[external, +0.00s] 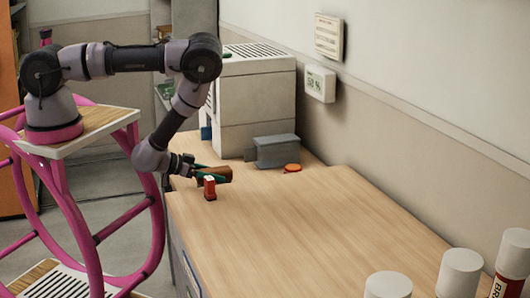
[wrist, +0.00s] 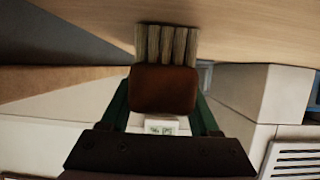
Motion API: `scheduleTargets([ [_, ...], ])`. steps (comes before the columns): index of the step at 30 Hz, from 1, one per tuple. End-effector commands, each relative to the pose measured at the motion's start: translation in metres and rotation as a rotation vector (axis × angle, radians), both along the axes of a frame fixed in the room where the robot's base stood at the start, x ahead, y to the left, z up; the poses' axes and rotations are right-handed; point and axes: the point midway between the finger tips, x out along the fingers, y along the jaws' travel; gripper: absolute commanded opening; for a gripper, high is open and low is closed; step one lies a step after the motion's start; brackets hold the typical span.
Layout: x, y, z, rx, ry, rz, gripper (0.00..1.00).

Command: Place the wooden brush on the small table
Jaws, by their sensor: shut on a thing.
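The wooden brush (wrist: 165,90) has a brown wooden body and pale bristles in tufts. In the wrist view it sits between the green fingers of my gripper (wrist: 160,98), which is shut on its body. I cannot tell whether the brush touches the top. No other table is clearly in view, so I cannot tell whether this is the small table.
A grey device (external: 275,151), an orange disc (external: 292,168) and a large pale cabinet (external: 255,95) are behind. White-capped containers (external: 388,285) stand bottom right. The table's middle is clear.

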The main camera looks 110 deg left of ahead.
Motion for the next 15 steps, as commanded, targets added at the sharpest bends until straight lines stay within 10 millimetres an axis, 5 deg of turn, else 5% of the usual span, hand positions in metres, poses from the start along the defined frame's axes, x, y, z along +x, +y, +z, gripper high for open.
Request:
scheduleTargets([
  [3, 0.0, 0.0, -0.0028, 0.0, 0.0, 0.0, 0.0],
  [4, -0.0001, -0.0001, -0.0029, -0.001, 0.001, 0.0, 0.7],
  [6, -0.0001, -0.0001, -0.0026, -0.001, 0.001, 0.0, 0.92],
  [15, 0.0, 0.0, -0.0018, 0.0, 0.0, 0.0, 0.92],
])
